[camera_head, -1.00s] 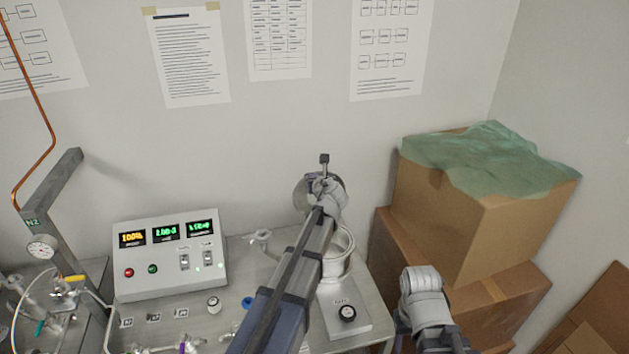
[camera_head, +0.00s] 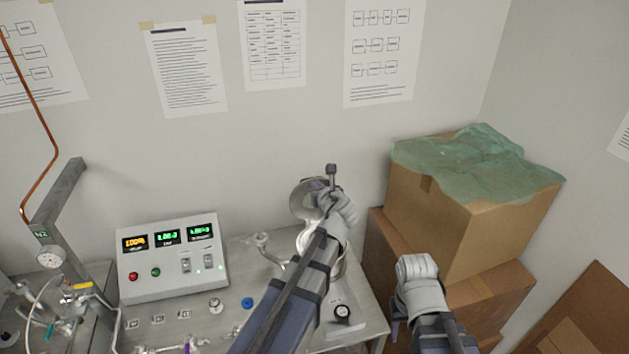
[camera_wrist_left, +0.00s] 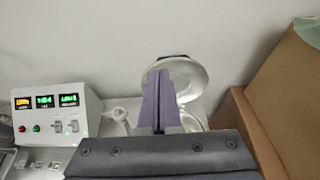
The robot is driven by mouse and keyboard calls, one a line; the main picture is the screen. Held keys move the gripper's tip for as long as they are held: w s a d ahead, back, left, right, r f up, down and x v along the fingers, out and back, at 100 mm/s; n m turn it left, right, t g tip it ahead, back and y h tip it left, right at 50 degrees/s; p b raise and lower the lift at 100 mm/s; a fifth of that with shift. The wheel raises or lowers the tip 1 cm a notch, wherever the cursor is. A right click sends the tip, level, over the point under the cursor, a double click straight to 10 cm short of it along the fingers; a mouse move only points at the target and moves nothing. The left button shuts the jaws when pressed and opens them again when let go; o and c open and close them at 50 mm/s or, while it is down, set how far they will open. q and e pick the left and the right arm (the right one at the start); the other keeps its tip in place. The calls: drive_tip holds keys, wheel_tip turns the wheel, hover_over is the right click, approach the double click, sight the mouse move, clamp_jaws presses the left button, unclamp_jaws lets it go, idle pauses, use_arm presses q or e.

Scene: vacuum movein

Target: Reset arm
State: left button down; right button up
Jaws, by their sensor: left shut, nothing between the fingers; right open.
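In the head view my left arm reaches over the bench, with its wrist and gripper (camera_head: 335,195) in front of an open round metal lid (camera_head: 303,201). In the left wrist view my left gripper (camera_wrist_left: 163,75) is shut and empty, its two purple fingers together. The fingers overlap the lid (camera_wrist_left: 192,76) in that picture; whether they touch it cannot be told. The vessel under the lid is mostly hidden behind my arm.
A control box (camera_head: 172,258) with lit displays stands on the metal bench (camera_head: 375,318). Stacked cardboard boxes (camera_head: 465,215) with green film on top stand at right. Glassware and a gauge (camera_head: 50,257) are at left.

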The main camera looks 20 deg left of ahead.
use_arm(q)
drive_tip(key=shift+s+d+r, duration=0.1)
drive_tip(key=shift+s+r, duration=0.05)
drive_tip(key=shift+r, duration=0.1)
drive_tip(key=shift+f, duration=0.15)
drive_tip(key=s+d+f+n+g+h+b, duration=0.1)
drive_tip(key=s+d+f+n+g+b, duration=0.15)
drive_tip(key=s+f+n+b, duration=0.35)
drive_tip(key=s+d+f+n+g+h+b, duration=0.1)
drive_tip(key=s+d+f+n+g+b, duration=0.2)
drive_tip(key=f, duration=0.6)
drive_tip(key=s+d+f+n+g+h+b, duration=0.1)
drive_tip(key=s+d+f+n+b, duration=0.25)
drive_tip(key=f+n, duration=0.3)
drive_tip(key=s+d+f+n+g+h+b, duration=0.3)
drive_tip(key=s+d+f+n+g+b, duration=0.2)
drive_tip(key=s+d+f+n, duration=0.5)
drive_tip(key=s+f+b, duration=0.2)
drive_tip(key=s, duration=0.3)
drive_tip(key=shift+s+f+h+b, duration=0.3)
drive_tip(key=shift+s+f+h, duration=0.05)
drive_tip(key=shift+h, duration=0.05)
